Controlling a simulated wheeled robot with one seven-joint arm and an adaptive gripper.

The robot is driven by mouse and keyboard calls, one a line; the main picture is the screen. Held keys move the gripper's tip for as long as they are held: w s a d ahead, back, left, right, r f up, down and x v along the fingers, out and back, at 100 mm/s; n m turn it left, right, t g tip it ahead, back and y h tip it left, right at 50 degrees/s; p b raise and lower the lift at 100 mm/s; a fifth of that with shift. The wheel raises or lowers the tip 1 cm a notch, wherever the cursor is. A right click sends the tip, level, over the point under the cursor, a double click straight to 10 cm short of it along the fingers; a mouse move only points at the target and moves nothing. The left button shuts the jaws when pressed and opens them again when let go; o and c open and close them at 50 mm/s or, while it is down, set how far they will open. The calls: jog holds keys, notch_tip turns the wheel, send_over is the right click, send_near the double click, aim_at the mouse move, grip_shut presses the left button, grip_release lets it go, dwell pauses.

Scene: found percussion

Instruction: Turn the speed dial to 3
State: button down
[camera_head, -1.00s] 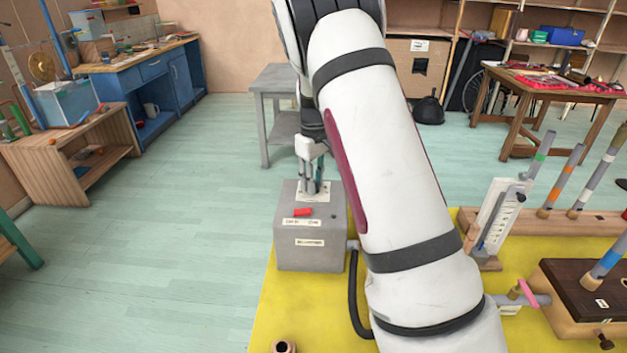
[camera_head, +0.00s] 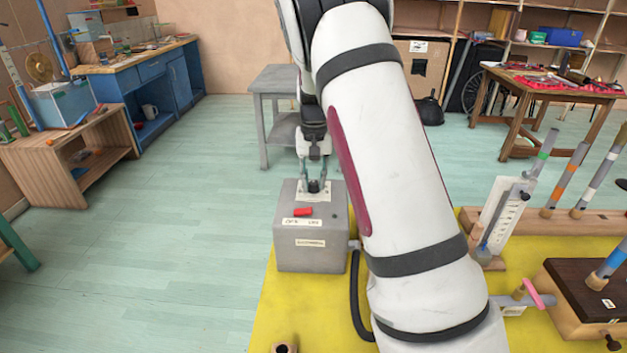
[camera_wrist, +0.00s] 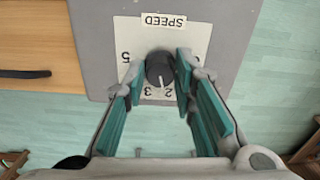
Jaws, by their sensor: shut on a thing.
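The speed dial (camera_wrist: 159,70) is a dark round knob on a white plate (camera_wrist: 192,33) marked SPEED, with numerals around it. Its pale pointer line points towards the bottom of the wrist view, between the 3 and the 2. The plate is on top of a grey box (camera_head: 311,240). In the wrist view, my gripper's teal-padded fingers (camera_wrist: 158,78) are shut on the dial, one on each side.
A red switch (camera_head: 303,212) is on the box. A black hose (camera_head: 353,295) runs from its right side across the yellow tabletop (camera_head: 318,318). A white scale stand (camera_head: 500,222) and upright rods stand to the right. Open floor is to the left.

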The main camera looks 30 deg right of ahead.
aim_at(314, 182)
jog(key=m, duration=0.6)
jog(key=shift+m, duration=0.4)
dwell(0.3)
jog(key=c, duration=1.3)
grip_release()
jog(key=shift+r, duration=6)
